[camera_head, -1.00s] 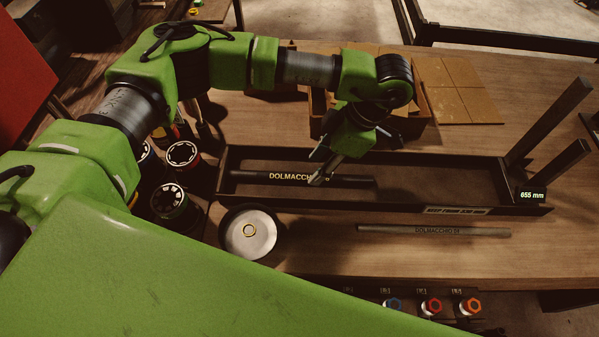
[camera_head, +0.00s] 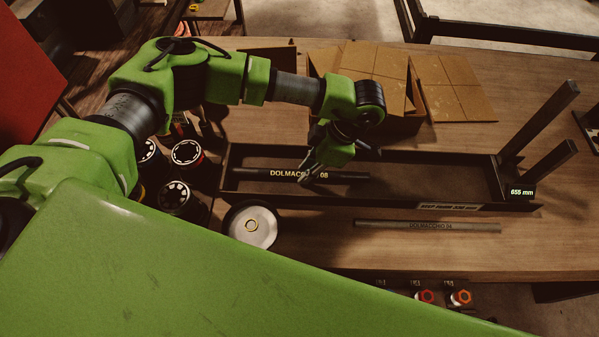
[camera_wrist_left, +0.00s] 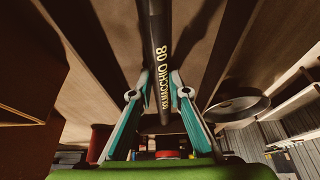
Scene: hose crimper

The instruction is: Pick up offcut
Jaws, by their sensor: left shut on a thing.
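A dark hose piece marked "DOLMACCHIO 08" (camera_head: 350,177) lies lengthwise in the left part of the long dark tray (camera_head: 400,203). My left gripper (camera_head: 309,177) reaches down over the tray and is shut on this hose piece near its middle. In the left wrist view, the hose (camera_wrist_left: 157,35) runs between the two fingers (camera_wrist_left: 160,90), with its lettering facing the camera. Whether it is clear of the tray floor cannot be told. A thinner grey hose piece (camera_head: 385,224) lies on the table in front of the tray. My right gripper is not in view.
A round metal dish (camera_head: 264,239) stands at the tray's front left, and several dark cans (camera_head: 187,153) stand left of it. A cardboard box (camera_head: 400,126) is behind the tray. Two upright posts (camera_head: 540,118) and a "655 mm" display (camera_head: 522,191) are at the tray's right end.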

